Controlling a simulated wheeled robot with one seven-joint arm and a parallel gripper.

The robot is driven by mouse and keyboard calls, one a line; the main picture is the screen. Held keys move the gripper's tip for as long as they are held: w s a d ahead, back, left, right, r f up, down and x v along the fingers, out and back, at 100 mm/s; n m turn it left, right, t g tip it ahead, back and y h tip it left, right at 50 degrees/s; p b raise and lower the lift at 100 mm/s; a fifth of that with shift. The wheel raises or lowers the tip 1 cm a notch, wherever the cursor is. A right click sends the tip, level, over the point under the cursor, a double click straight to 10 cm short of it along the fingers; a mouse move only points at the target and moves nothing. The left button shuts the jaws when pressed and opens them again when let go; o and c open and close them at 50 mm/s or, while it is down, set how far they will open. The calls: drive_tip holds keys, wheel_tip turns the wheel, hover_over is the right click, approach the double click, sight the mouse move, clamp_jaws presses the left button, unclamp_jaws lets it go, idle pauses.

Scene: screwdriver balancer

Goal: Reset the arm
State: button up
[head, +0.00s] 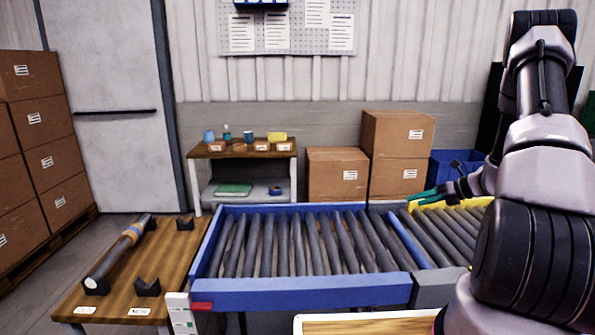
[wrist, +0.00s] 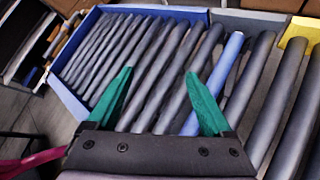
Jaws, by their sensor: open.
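My gripper (wrist: 158,90) has green fingers, spread apart and empty, above the roller conveyor (wrist: 72,98) in the wrist view. In the head view my gripper (head: 428,195) is at the right, over the conveyor near its yellow-edged section, with my arm bent down from the right.
Dark V-shaped rests (head: 147,288) stand on the left table. The blue-framed conveyor (head: 310,293) fills the middle. A shelf (head: 240,150) with small items, cardboard boxes (head: 338,174) and a blue bin (head: 455,163) stand behind it. A wooden surface (head: 370,325) edges in at the front.

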drive_tip(key=s+a+r+n+g+h, duration=0.1)
drive_tip(key=s+a+r+n, duration=0.35)
drive_tip(key=r, duration=0.35)
drive_tip(key=s+a+r+n+g, duration=0.1)
drive_tip(key=s+a+r+n, duration=0.2)
drive_tip(key=a+r+n, duration=0.4)
drive_tip(key=s+a+r+n+g+h, duration=0.1)
drive_tip(key=s+a+r+n+g, duration=0.2)
drive_tip(key=r, duration=0.5)
drive_tip(key=s+a+r+n+t+h, duration=0.1)
drive_tip(key=s+r+n, duration=0.2)
drive_tip(key=s, duration=0.3)
drive_tip(key=s+r+n+t+h, duration=0.2)
drive_tip(key=s+r+n, duration=0.2)
drive_tip(key=s+n, duration=0.2)
drive_tip(key=s+a+r+n+t+h, duration=0.1)
drive_tip(key=s+r+n, duration=0.2)
drive_tip(key=s+n, duration=0.2)
drive_tip(key=s, duration=0.2)
drive_tip(key=shift+s+a+r+t+h, duration=0.35)
drive_tip(key=shift+s+r+t+h, duration=0.05)
